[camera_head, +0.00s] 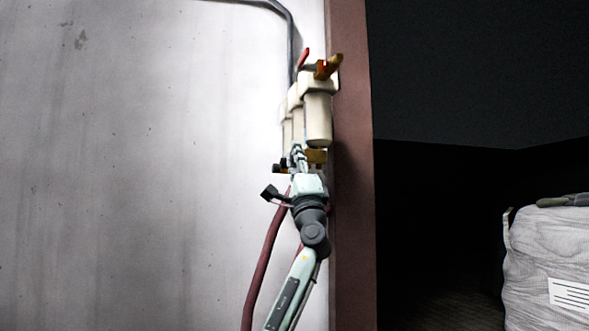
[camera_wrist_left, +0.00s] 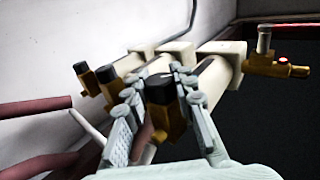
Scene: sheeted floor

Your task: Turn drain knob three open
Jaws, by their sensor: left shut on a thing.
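Three cream filter housings (camera_head: 318,118) hang in a row on the wall; they also show in the left wrist view (camera_wrist_left: 218,80). Brass drain fittings with black knobs sit at their lower ends. Two of these knobs, one (camera_wrist_left: 80,69) and another (camera_wrist_left: 106,73), stand free on the left of the wrist view. My left gripper (camera_head: 298,154) is at the bottom of the row. In the wrist view its fingers (camera_wrist_left: 158,92) are closed around the nearest black-topped drain knob (camera_wrist_left: 159,80). The head view mostly hides this grip. I cannot read any knob's number. My right gripper is not in view.
A red-handled valve (camera_head: 304,57) and a brass fitting (camera_head: 329,67) sit on top. A dark red hose (camera_head: 265,255) hangs below. A brown post (camera_head: 351,200) stands close on the right. A wrapped white bale (camera_head: 550,255) is at far right.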

